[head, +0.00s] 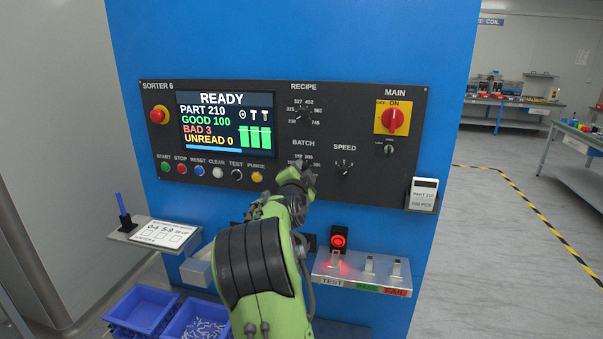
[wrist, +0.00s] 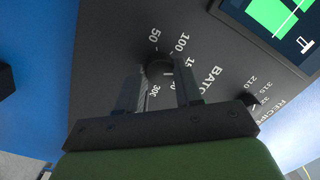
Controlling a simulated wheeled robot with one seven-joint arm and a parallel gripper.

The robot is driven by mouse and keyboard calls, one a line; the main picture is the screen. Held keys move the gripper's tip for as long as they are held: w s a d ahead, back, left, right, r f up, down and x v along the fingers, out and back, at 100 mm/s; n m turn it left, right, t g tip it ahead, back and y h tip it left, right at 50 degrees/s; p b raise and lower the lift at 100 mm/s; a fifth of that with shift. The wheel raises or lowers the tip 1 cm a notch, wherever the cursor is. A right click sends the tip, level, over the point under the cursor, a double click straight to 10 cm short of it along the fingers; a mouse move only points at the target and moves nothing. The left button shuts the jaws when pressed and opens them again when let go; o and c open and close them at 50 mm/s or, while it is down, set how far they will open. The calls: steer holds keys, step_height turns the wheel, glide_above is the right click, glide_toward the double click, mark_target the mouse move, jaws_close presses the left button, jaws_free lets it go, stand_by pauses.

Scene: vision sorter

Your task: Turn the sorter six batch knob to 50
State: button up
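The batch knob (wrist: 159,66) is a dark round knob on the sorter six panel (head: 240,178). Its scale shows 50, 100 and part of further numbers in the wrist view; its pointer cannot be made out. My gripper (head: 297,172) is at the panel just below the BATCH label and hides the knob in the head view. In the wrist view its two dark fingers stand apart, one on each side of the knob, close to its sides. Whether they press on it cannot be told.
The recipe knob (head: 303,113) is above, the speed knob (head: 344,168) to the right. A purge button (head: 257,177) is close on the left. The red main switch (head: 393,121) is at upper right.

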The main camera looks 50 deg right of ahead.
steer(key=shift+c, duration=1.2)
steer(key=shift+n, duration=0.3)
steer(key=n+g+b, duration=0.1)
steer(key=n, duration=0.8)
steer(key=n+b, duration=0.2)
steer(key=n, duration=0.7)
steer(key=shift+w+a+r+g, duration=0.1)
steer(key=shift+w+g, duration=0.1)
steer(key=shift+g, duration=0.2)
steer(key=shift+n, duration=0.3)
steer(key=o, duration=1)
steer(key=shift+o, duration=0.2)
